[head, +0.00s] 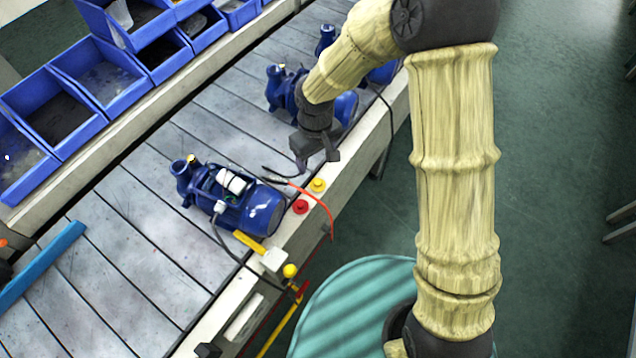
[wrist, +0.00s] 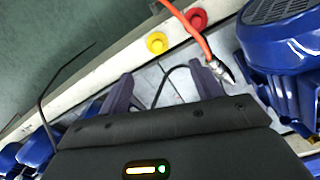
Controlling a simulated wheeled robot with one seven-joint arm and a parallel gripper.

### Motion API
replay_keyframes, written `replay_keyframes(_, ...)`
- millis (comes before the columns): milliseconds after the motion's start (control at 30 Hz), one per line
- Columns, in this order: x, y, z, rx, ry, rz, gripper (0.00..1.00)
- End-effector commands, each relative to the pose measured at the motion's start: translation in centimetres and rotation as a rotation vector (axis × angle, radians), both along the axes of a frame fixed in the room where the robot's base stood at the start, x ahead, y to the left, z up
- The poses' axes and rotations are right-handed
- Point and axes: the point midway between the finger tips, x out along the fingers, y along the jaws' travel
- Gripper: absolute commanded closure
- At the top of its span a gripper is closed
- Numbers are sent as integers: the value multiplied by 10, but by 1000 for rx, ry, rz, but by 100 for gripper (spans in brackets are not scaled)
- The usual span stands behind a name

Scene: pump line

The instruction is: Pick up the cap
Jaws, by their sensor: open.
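My gripper (head: 316,160) is open and empty over the conveyor's right edge, up and to the right of the nearest blue pump (head: 230,203). In the wrist view its two dark fingers (wrist: 160,85) stand apart, with a dark cable and grey conveyor surface between them. A white cylinder (head: 233,181) lies in the open top of the pump, apart from my gripper. I cannot tell for sure which thing is the cap. The pump also shows at the right of the wrist view (wrist: 290,50), where the white cylinder is not visible.
An orange cable (head: 320,203) with a metal tip crosses the rail near a red button (head: 300,206) and a yellow button (head: 318,185). More blue pumps stand behind my gripper (head: 278,88). Blue bins (head: 100,75) line the far side. A blue bar (head: 42,265) lies on the conveyor.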

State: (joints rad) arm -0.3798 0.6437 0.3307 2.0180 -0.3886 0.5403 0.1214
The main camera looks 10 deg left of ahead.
Motion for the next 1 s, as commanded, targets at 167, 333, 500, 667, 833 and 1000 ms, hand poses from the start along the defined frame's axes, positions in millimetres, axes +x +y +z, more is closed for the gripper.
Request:
replay_keyframes(167, -1, -1, -33, -2, 3, 0, 35)
replay_keyframes(333, -1, -1, -56, -2, 1, 0, 35)
replay_keyframes(500, 0, 0, -61, 1, -1, -1, 35)
replay_keyframes(667, 0, 0, -61, 1, -1, -1, 35)
replay_keyframes(833, 1, -2, -67, -1, 2, -2, 35)
replay_keyframes(1000, 2, -5, -89, -2, 3, -2, 35)
